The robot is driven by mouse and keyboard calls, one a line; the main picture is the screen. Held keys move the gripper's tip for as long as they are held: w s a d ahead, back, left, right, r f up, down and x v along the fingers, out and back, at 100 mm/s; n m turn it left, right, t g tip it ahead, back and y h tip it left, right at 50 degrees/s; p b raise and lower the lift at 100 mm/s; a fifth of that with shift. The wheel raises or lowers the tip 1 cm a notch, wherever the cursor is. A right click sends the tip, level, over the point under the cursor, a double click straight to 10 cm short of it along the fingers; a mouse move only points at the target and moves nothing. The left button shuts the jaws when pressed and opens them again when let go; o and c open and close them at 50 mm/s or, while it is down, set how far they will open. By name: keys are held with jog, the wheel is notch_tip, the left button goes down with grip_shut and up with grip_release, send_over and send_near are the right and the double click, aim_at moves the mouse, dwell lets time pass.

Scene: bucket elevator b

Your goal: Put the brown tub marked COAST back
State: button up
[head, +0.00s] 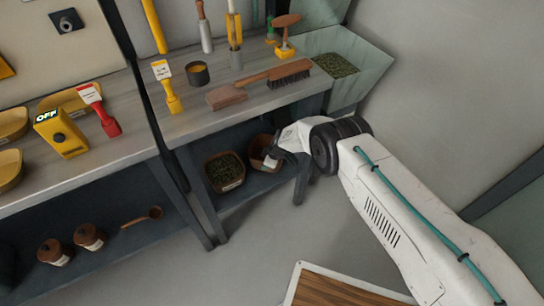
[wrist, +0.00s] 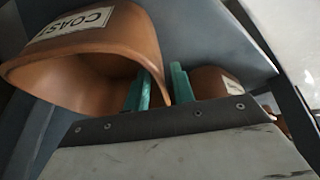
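The brown tub marked COAST (wrist: 95,50) fills the upper left of the wrist view, its label readable and its inside looking empty. In the head view the tub (head: 258,146) is at the lower shelf under the workbench, partly hidden by my gripper. My gripper (wrist: 158,88) has its two teal fingers on either side of the tub's wall, one inside and one outside, close against it. In the head view my gripper (head: 290,162) reaches in from the right. I cannot tell whether the tub rests on the shelf.
A second brown tub (head: 225,185) with green contents stands beside it on the lower shelf (head: 245,190). The bench (head: 190,120) above holds a brush (head: 285,74), scoops and a cup. A green-filled hopper (head: 345,85) is at the right.

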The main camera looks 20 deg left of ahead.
jog(key=v, duration=0.9)
